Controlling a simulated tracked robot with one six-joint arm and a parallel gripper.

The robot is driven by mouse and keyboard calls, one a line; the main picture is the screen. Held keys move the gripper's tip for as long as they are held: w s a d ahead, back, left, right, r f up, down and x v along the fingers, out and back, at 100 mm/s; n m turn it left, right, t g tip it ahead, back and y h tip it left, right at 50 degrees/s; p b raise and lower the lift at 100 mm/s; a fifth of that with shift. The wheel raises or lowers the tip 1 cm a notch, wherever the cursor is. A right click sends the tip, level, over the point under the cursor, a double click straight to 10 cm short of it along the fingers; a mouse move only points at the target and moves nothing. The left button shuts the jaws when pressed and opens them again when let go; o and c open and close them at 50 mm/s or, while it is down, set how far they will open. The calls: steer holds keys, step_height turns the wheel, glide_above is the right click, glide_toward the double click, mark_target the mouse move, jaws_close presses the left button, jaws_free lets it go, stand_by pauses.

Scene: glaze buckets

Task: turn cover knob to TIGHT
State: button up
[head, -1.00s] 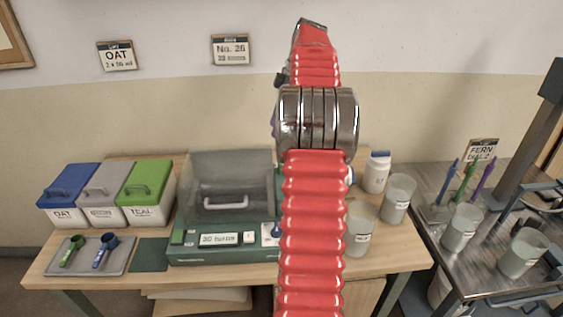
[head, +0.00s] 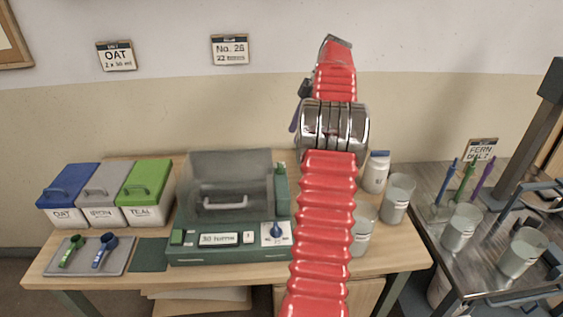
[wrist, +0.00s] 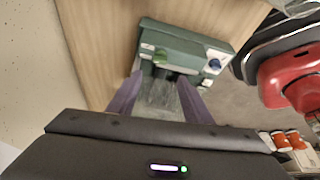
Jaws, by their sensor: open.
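The green machine (head: 228,258) stands on the wooden table with its clear cover (head: 230,170) down. A blue knob (head: 276,231) sits on a white dial plate at the right of its front panel; the plate's marks are too small to read. The blue knob also shows in the wrist view (wrist: 214,64). A green upright part (head: 281,180) stands at the right of the cover; I cannot tell which is the cover knob. My gripper (wrist: 160,78) is open, its purple fingers apart and pointing toward the machine, with nothing held. The arm mostly hides it in the head view.
Blue, grey and green lidded bins (head: 107,193) and a tray of scoops (head: 90,256) stand left. A white bottle (head: 376,172) and cups (head: 397,198) stand right, one partly behind my arm. A metal cart (head: 420,180) with cups and coloured tools stands further right.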

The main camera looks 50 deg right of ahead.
mark_target(281, 164)
steer(key=x, duration=1.2)
steer(key=shift+f, duration=0.15)
steer(key=shift+c, duration=0.2)
